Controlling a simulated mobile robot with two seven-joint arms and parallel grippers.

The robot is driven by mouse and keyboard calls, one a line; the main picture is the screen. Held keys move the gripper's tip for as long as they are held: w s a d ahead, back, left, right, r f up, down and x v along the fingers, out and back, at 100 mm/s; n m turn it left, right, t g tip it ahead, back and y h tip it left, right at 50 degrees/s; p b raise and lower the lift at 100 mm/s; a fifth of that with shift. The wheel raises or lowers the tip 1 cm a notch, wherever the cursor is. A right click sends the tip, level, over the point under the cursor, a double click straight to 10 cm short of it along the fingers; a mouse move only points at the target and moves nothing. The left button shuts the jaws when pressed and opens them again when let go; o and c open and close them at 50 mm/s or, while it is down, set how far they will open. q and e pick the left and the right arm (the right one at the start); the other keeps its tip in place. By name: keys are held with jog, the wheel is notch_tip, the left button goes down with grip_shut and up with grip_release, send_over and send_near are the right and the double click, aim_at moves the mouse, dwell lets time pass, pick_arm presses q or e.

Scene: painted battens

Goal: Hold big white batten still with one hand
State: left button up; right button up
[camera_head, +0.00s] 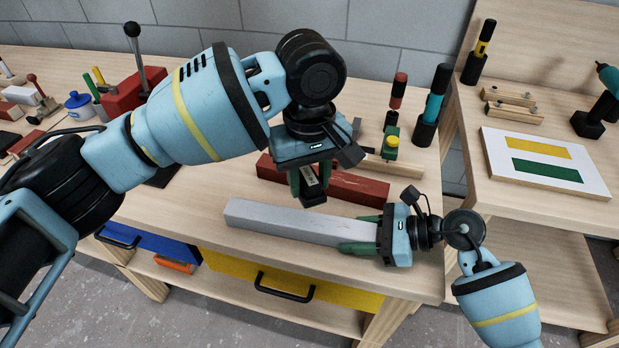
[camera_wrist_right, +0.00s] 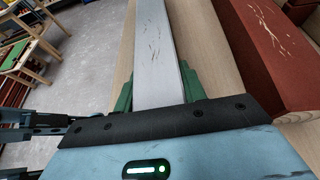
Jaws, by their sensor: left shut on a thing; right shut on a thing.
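The big white batten (camera_head: 285,221) lies flat along the front part of the workbench. My right gripper (camera_head: 360,232) is shut on its right end, with one green finger on each long side. In the right wrist view the batten (camera_wrist_right: 155,45) runs away between the green fingers (camera_wrist_right: 158,85) and has brownish scratch marks on its top. My left gripper (camera_head: 311,182) is above and behind the batten, shut on a small dark tool with a pale, marked face (camera_head: 309,175). The jaws hide much of this tool.
A red batten (camera_head: 350,184) lies behind the white one, partly hidden by my left gripper; its worn top also shows in the right wrist view (camera_wrist_right: 265,40). A green-and-yellow item (camera_head: 391,143) and upright tool holders stand at the back. The bench front left of the batten is clear.

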aim_at(309, 221)
pick_arm(q)
jog(key=shift+f, duration=0.1)
jog(key=shift+f, duration=3.65)
jog(key=shift+d+f, duration=0.2)
jog(key=shift+d, duration=0.05)
jog(key=shift+s+d+f, duration=0.15)
jog(key=shift+s+d, duration=0.15)
jog(key=shift+d, duration=0.45)
jog(key=shift+c, duration=0.4)
jog(key=shift+s+d, duration=0.25)
jog(key=shift+d, duration=0.7)
jog(key=shift+s+d, duration=0.3)
jog(key=shift+d, duration=0.6)
jog(key=shift+s+d, duration=0.25)
jog(key=shift+d, duration=0.7)
jog(key=shift+w+a, duration=0.35)
jog(key=shift+a, duration=0.95)
jog(key=shift+w+a, duration=0.4)
jog(key=shift+a, duration=0.85)
jog(key=shift+w+a, duration=0.35)
jog(key=shift+a, duration=0.95)
jog(key=shift+r, duration=4.15)
pick_arm(e)
jog(key=o, duration=1.3)
jog(key=shift+c, duration=0.2)
